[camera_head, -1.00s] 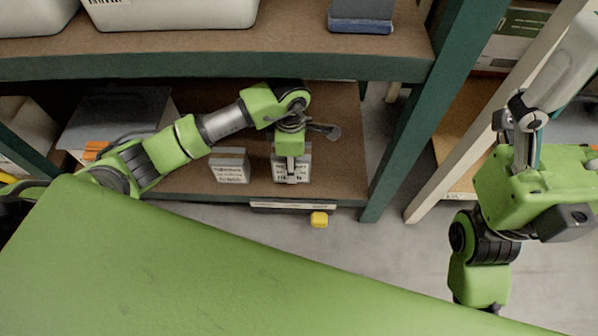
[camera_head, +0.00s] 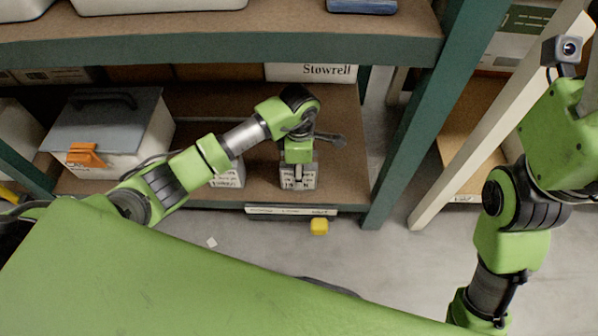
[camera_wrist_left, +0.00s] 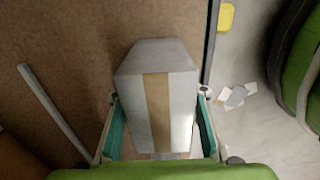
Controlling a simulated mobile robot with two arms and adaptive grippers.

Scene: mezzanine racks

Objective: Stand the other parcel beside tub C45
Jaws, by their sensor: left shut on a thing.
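My left gripper (camera_head: 298,172) is shut on a grey-white parcel (camera_head: 312,180) with printed labels, over the front of the lower shelf. In the left wrist view the parcel (camera_wrist_left: 180,105) has a brown tape strip and sits between the two fingers (camera_wrist_left: 158,125). I cannot tell whether its base touches the shelf. A second pale parcel (camera_head: 232,178) stands to its left, partly behind my left arm. White tubs (camera_head: 160,4) show at the top edge on the upper shelf. No label C45 is readable. My right arm is at the right; its fingers are out of view.
A grey-lidded box with an orange latch (camera_head: 88,154) stands at the lower shelf's left. A white carton (camera_head: 312,73) is at the back. The upper shelf edge (camera_head: 220,52) overhangs my left arm. A green post (camera_head: 415,120) stands right. A yellow block (camera_head: 319,227) lies on the floor.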

